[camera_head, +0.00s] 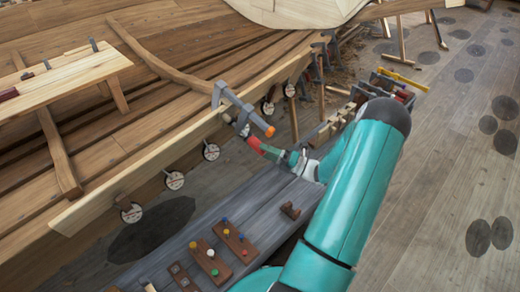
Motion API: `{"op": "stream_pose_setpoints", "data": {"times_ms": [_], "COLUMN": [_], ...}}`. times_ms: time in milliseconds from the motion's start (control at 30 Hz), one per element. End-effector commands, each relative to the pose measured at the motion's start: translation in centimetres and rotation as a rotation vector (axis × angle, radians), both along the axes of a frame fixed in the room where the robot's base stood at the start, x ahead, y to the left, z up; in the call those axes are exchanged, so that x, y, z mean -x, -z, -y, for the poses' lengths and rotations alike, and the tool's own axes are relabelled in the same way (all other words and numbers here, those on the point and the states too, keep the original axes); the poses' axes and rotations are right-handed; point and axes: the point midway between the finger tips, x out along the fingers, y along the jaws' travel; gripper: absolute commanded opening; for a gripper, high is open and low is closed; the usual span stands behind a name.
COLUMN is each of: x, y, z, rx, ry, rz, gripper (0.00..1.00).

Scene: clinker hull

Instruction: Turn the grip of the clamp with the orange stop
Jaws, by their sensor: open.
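A grey bar clamp (235,105) sits over the edge of a plank on the wooden hull. Its bar slopes down to the right and ends in an orange stop (270,131). Below the bar a short spindle leads to a red grip (253,143). My gripper (271,151) is open at the lower right of the red grip, close to its end. Whether the fingers touch the grip or surround it cannot be told; they are small, and my teal arm hides part of the area behind.
A grey bench (255,205) below the clamp carries brown blocks with coloured pegs (235,242). Round discs (211,152) hang along the plank. A rack of tools with a yellow-handled one (403,79) stands behind my arm. The plank floor at right is open.

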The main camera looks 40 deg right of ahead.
Motion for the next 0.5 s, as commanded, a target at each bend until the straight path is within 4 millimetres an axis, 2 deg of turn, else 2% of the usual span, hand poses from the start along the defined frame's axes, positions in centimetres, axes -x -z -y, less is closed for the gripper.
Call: {"op": "stream_pose_setpoints", "data": {"times_ms": [300,500], "x": [6.0,8.6], "y": [1.8,2.5], "z": [3.4,4.8], "rx": [0.0,-0.001], "ry": [0.003,0.001], "rz": [-0.001,-0.001], "gripper": [0.56,0.56]}}
